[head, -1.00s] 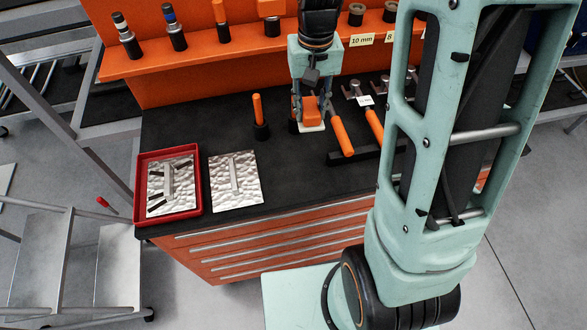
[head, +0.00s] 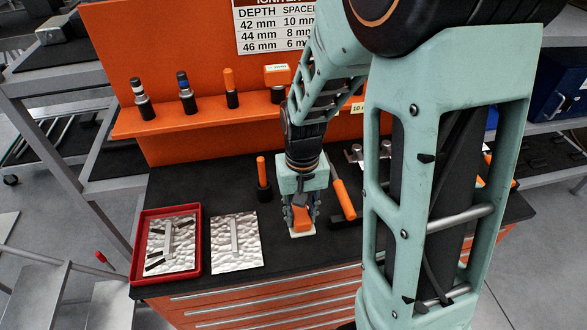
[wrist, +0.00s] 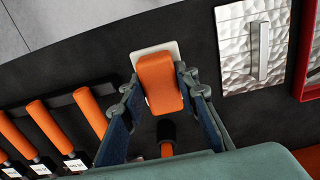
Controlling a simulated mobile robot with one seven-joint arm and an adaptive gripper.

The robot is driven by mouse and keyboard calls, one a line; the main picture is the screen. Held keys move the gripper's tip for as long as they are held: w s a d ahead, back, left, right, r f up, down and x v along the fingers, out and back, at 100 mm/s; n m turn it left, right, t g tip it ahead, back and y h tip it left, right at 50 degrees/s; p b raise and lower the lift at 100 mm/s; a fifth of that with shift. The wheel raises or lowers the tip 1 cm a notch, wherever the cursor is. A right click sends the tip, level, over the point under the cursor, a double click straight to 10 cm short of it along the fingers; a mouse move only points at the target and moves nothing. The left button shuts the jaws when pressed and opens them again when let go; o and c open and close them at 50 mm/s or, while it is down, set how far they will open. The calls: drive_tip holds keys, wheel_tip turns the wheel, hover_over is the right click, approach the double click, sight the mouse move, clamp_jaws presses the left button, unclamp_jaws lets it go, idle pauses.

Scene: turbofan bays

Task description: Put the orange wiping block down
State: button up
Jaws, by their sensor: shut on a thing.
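The orange wiping block (head: 301,217) has a white pad (head: 302,233) on its underside. My gripper (head: 300,212) is shut on the block from above, a finger on either side. The block is upright over the front part of the black worktop (head: 275,262), right of a silver hammered plate (head: 236,242). In the wrist view the block (wrist: 160,84) sits between the fingers, with the white pad (wrist: 142,54) showing past its far end. I cannot tell whether the pad touches the worktop.
A red tray (head: 137,262) with another hammered plate stands at the left. An orange-handled tool (head: 262,172) stands upright behind my gripper. Another orange handle (head: 343,199) leans close on the right. Bare worktop lies in front of the block.

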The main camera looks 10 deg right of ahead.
sight(308, 216)
drive_tip(key=f, duration=0.1)
drive_tip(key=w+d+f+b, duration=0.1)
drive_tip(key=d+f+b, duration=0.1)
drive_tip(key=shift+w+d+f, duration=0.15)
drive_tip(key=shift+w+f, duration=0.25)
drive_tip(key=shift+w+d+f+b, duration=0.1)
drive_tip(key=shift+f+b, duration=1.15)
drive_tip(key=shift+f, duration=0.3)
drive_tip(key=shift+f, duration=0.2)
drive_tip(key=o, duration=1.1)
drive_tip(key=shift+r, duration=0.15)
wheel_tip(308, 216, up, 12)
drive_tip(key=shift+r, duration=0.1)
